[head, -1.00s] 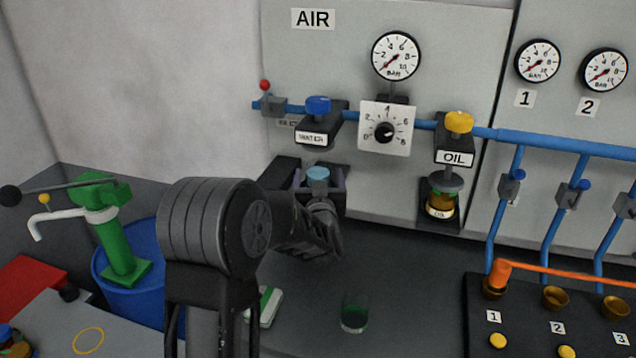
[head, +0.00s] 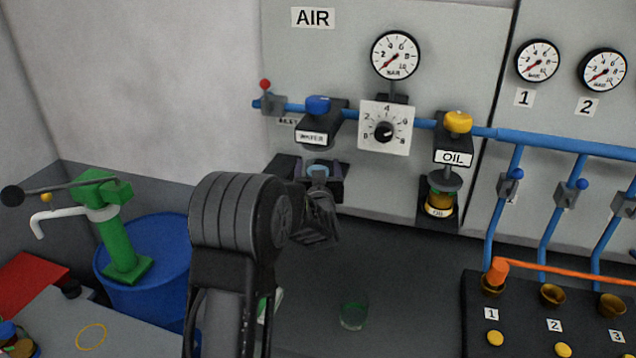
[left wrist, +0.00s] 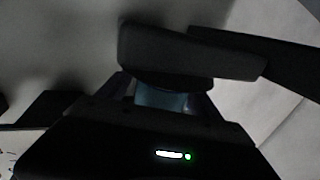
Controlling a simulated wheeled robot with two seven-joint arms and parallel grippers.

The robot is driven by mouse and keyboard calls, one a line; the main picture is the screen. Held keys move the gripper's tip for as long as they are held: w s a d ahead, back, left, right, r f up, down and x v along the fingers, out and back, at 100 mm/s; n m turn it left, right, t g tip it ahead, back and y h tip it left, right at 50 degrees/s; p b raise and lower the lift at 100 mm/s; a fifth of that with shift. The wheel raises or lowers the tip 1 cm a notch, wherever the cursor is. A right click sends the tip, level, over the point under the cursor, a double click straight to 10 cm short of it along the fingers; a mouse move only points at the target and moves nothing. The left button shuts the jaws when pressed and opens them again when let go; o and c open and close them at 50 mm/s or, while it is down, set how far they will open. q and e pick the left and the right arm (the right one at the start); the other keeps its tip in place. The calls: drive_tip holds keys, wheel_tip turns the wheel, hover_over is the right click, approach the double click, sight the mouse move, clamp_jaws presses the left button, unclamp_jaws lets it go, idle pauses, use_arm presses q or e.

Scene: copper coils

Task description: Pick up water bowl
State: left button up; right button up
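The water bowl (head: 317,170) is a small light-blue, see-through cup below the black housing labelled WATER (head: 312,138). A gap shows between them in the head view. My left gripper (head: 318,182) is at the bowl, with one finger on each side. In the dark left wrist view the bowl (left wrist: 161,97) sits between the fingers, which look closed against its sides. The gripper's body hides its lower part. My right gripper is in neither view.
The oil unit (head: 440,203) hangs to the right on the blue pipe. A clear green-tinted cup (head: 353,312) stands on the dark bench. A black block with orange and brass fittings (head: 530,315) is at the right; a blue barrel (head: 150,262) is at the left.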

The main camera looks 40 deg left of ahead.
use_arm(q)
drive_tip(key=c, duration=1.5)
drive_tip(key=shift+o, duration=0.2)
drive_tip(key=shift+r, duration=0.1)
drive_tip(key=shift+r, duration=0.5)
drive_tip(key=shift+s+d+r+b, duration=0.2)
drive_tip(key=shift+r+b, duration=0.1)
drive_tip(key=shift+r, duration=0.25)
drive_tip(key=shift+s+d+r+b, duration=0.15)
drive_tip(key=shift+r+b, duration=0.15)
drive_tip(key=shift+r, duration=0.25)
drive_tip(key=b+v, duration=0.2)
drive_tip(key=v, duration=1.5)
